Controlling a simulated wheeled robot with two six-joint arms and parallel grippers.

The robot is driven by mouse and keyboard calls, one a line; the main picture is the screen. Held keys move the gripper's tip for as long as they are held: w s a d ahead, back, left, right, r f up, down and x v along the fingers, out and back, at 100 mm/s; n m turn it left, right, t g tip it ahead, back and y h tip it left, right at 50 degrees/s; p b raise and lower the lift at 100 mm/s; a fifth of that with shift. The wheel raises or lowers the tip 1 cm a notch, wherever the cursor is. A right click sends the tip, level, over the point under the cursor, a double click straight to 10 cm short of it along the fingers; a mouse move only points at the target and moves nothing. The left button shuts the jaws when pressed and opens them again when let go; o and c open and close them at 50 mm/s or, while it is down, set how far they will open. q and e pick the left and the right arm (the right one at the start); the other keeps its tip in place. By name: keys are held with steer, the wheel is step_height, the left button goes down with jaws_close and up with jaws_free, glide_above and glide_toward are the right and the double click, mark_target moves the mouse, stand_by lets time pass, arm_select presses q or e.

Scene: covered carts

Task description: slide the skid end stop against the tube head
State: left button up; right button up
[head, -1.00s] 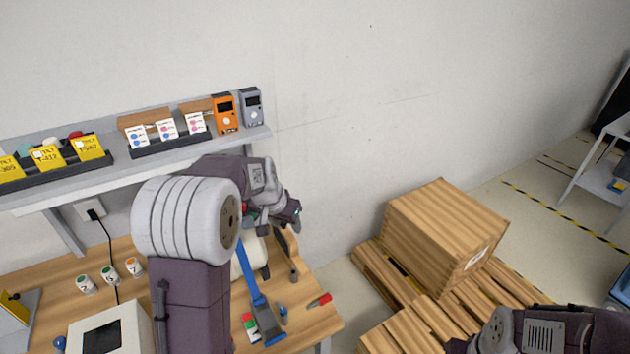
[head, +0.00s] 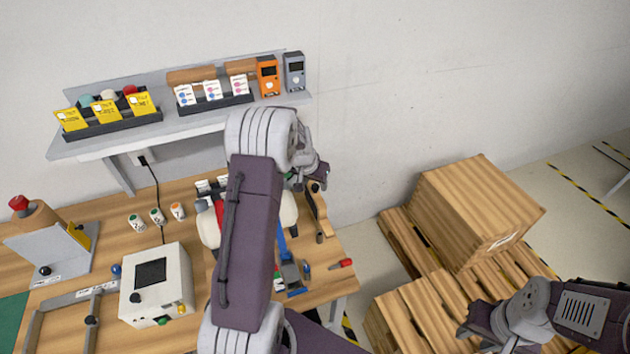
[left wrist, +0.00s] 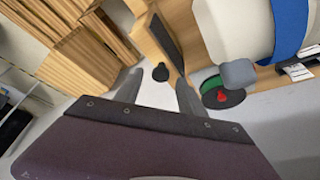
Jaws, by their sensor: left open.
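A white rounded tube (head: 289,212) with a blue strap lies on the bench, mostly behind my left arm. A wooden upright piece with a dark pad, seemingly the end stop (head: 317,206), stands at its right end. In the left wrist view the wooden piece (left wrist: 148,34) and its dark pad (left wrist: 166,42) stand apart from the white tube (left wrist: 222,30); a black knob (left wrist: 160,72) is beside them. My left gripper (head: 318,178) is over this end; its fingers (left wrist: 158,90) are open and empty. My right gripper (head: 464,334) is at lower right, its jaws unclear.
A grey shelf (head: 190,124) with card holders and meters hangs above the bench. A white box device (head: 158,290) stands left of my arm. A red marker (head: 341,264) lies near the bench's right edge. Wooden crate (head: 475,205) and pallets (head: 410,315) stand to the right.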

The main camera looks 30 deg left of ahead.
arm_select(q)
steer(key=shift+w+f, duration=0.1)
steer(key=shift+f, duration=0.25)
steer(key=shift+a+f, duration=0.1)
jaws_close()
stand_by(1.1)
